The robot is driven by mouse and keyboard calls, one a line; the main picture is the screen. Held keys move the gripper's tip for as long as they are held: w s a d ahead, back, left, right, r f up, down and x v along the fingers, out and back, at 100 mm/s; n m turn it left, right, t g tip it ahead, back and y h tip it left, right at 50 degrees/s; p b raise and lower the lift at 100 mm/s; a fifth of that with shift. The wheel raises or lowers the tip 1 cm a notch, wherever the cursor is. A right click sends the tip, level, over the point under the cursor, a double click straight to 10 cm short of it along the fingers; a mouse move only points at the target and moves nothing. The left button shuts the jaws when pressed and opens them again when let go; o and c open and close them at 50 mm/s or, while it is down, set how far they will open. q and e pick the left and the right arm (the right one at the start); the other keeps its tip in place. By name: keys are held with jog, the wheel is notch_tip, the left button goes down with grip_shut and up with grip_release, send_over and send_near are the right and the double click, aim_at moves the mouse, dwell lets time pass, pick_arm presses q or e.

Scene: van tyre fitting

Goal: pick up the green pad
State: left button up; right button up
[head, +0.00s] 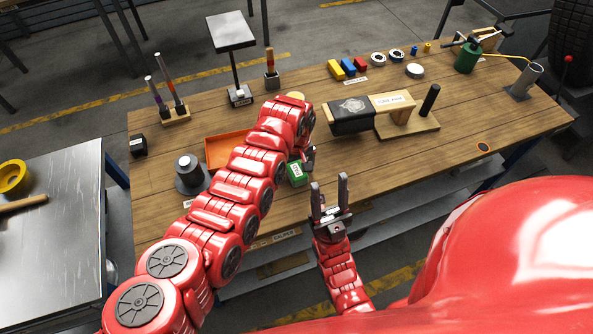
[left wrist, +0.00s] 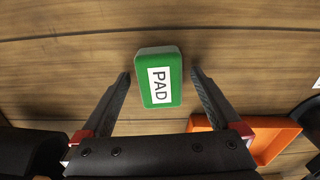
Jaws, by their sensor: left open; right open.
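The green pad (left wrist: 161,100) is a small green block with a white label reading PAD. In the left wrist view it lies on the wooden table between the two fingers of my left gripper (left wrist: 160,82), with a visible gap on each side. In the head view the pad (head: 295,180) shows just below my left gripper (head: 309,155), partly covered by the arm. The left gripper is open and empty. My right gripper (head: 329,188) is open and empty, fingers pointing up, by the table's near edge.
An orange tray (head: 216,153) lies close to the pad, and a dark round container (head: 190,172) stands left of it. A wooden stand with a black cloth (head: 352,113) is behind on the right. The table's right front (head: 440,160) is mostly clear.

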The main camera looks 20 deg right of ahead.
pick_arm(q)
jog(key=shift+f, duration=0.1)
jog(key=c, duration=1.4)
